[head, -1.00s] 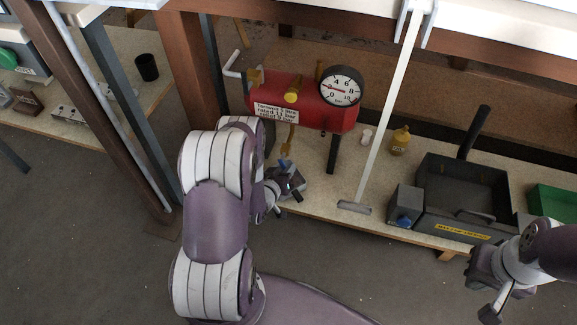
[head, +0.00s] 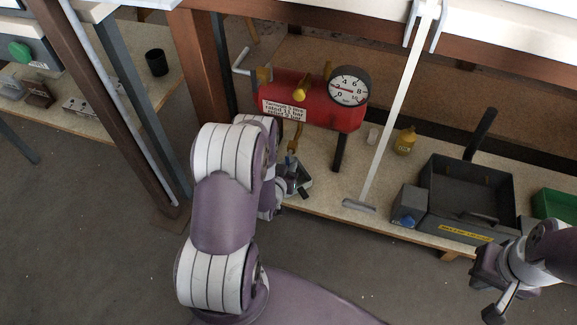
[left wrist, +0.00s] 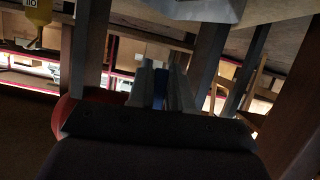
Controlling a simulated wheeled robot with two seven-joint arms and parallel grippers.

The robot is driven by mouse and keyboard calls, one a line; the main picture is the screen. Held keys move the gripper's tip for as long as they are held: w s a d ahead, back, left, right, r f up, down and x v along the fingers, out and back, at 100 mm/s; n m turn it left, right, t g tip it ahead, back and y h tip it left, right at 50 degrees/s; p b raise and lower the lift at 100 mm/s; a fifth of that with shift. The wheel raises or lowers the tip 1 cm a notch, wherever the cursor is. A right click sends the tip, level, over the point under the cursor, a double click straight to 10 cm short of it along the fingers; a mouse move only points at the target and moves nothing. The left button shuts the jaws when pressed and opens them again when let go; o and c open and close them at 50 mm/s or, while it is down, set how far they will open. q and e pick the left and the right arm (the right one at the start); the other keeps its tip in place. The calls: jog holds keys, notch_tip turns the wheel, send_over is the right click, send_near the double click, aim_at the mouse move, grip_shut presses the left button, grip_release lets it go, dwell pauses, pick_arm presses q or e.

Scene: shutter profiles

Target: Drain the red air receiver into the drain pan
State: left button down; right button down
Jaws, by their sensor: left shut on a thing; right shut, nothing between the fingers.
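The red air receiver (head: 310,112) lies under the bench top, with a round pressure gauge (head: 348,87) on its right end. A brass drain fitting (head: 293,142) hangs below it. My left gripper (head: 291,164) is at the lower end of this fitting, partly hidden by my arm. In the left wrist view its fingers are shut on a narrow blue piece (left wrist: 160,88), which looks like a handle of the drain. My right gripper (head: 491,306) is shut and empty at the lower right.
A yellow bottle (head: 404,141) and a small white piece (head: 373,135) stand on the lower shelf. A dark grey bin (head: 468,190) and a green tray (head: 555,204) are to the right. A pale T-shaped bar (head: 393,110) leans before the shelf. Posts stand at left.

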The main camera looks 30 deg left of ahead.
pick_arm(q)
jog(key=c, duration=1.1)
grip_release()
jog(key=shift+p+v, duration=3)
jog(key=shift+v, duration=3.35)
jog(key=shift+w+r, duration=0.1)
